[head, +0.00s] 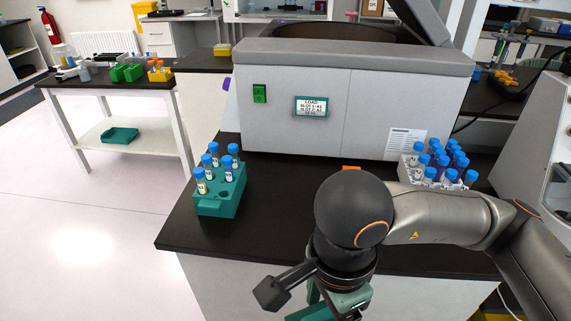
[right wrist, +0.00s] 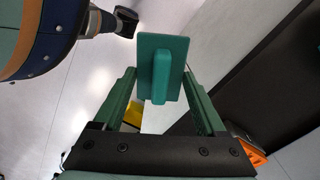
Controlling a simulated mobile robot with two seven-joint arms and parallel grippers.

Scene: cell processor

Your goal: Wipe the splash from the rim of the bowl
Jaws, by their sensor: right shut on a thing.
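The grey machine (head: 300,95) stands on the dark bench with its lid raised. Its dark bowl (head: 335,31) shows as a narrow opening at the top. I cannot make out a splash on the bowl's rim from here. My right gripper (right wrist: 160,78) is shut on a teal flat pad with a raised grip (right wrist: 172,53), held between its two green fingers. In the head view this gripper is low at the bottom edge, in front of the bench and well below the bowl, partly cut off. My left gripper is not in view.
A teal rack (head: 220,205) with several blue-capped tubes stands at the bench's left. A white rack (head: 408,172) of blue-capped tubes stands at the right, behind my right arm. A small orange thing (head: 351,168) lies by the machine. The bench between the teal rack and my arm is clear.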

